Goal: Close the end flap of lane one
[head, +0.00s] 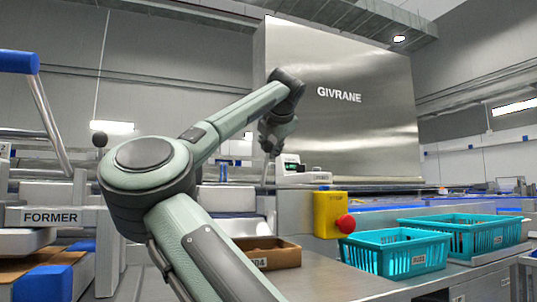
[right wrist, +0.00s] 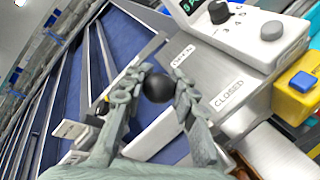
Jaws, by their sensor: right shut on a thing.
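My right gripper (head: 272,143) is at the far side of the counter in the head view, at the end of my raised arm. In the right wrist view my right gripper (right wrist: 157,83) is shut on a black ball knob (right wrist: 158,90), with a finger on either side. A metal plate beside the knob bears the labels OPEN (right wrist: 183,57) and CLOSED (right wrist: 229,96). The knob appears nearer OPEN, but its exact setting is unclear. Blue lanes (right wrist: 65,62) with metal dividers run at the left. I cannot clearly make out the end flap. My left gripper is not in view.
A dial box (right wrist: 250,27) and a yellow box with a blue button (right wrist: 299,84) flank the plate. In the head view, a yellow stop box (head: 327,222), a brown tray (head: 275,262) and teal crates (head: 385,262) stand on the counter. A FORMER machine (head: 50,217) is at left.

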